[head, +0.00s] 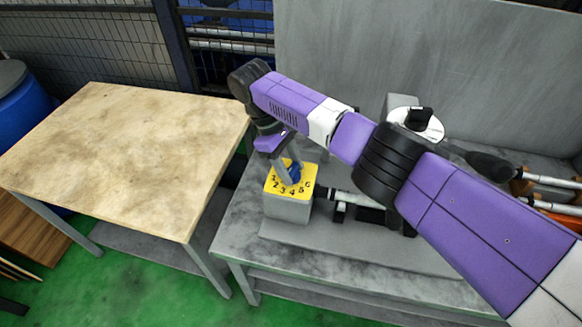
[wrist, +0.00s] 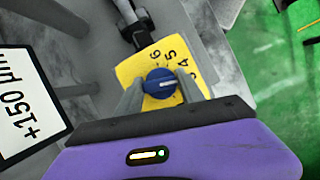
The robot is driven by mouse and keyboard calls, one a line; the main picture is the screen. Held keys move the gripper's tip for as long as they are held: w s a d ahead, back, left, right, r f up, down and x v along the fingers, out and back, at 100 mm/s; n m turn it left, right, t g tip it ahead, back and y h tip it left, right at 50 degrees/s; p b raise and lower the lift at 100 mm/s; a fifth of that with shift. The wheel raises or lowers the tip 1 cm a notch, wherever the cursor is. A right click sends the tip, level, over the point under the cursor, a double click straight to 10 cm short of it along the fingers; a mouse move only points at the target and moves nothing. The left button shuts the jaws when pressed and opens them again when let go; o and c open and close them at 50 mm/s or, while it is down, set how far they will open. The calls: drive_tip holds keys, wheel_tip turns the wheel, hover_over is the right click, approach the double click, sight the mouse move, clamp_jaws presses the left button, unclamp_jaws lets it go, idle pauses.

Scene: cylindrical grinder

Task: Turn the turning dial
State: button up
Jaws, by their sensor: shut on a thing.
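The turning dial is a blue knob (head: 294,172) on a yellow plate (head: 302,187) with black numbers, on top of a grey box (head: 287,207). In the wrist view my gripper (wrist: 160,90) is shut on the knob. The fingers hide some of the numbers.
A grey machine table (head: 245,235) carries the box and a shaft (head: 345,197). A wooden-topped table (head: 125,150) stands at the left. A sign reading +150 (wrist: 30,105) is at the left of the wrist view. Green floor (head: 150,285) is open in front.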

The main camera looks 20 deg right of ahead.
drive_tip(key=o, duration=1.3)
drive_tip(key=shift+w+r, duration=0.1)
drive_tip(key=shift+r, duration=0.05)
drive_tip(key=v, duration=0.7)
drive_tip(key=shift+a+r, duration=0.1)
drive_tip(key=shift+r, duration=0.15)
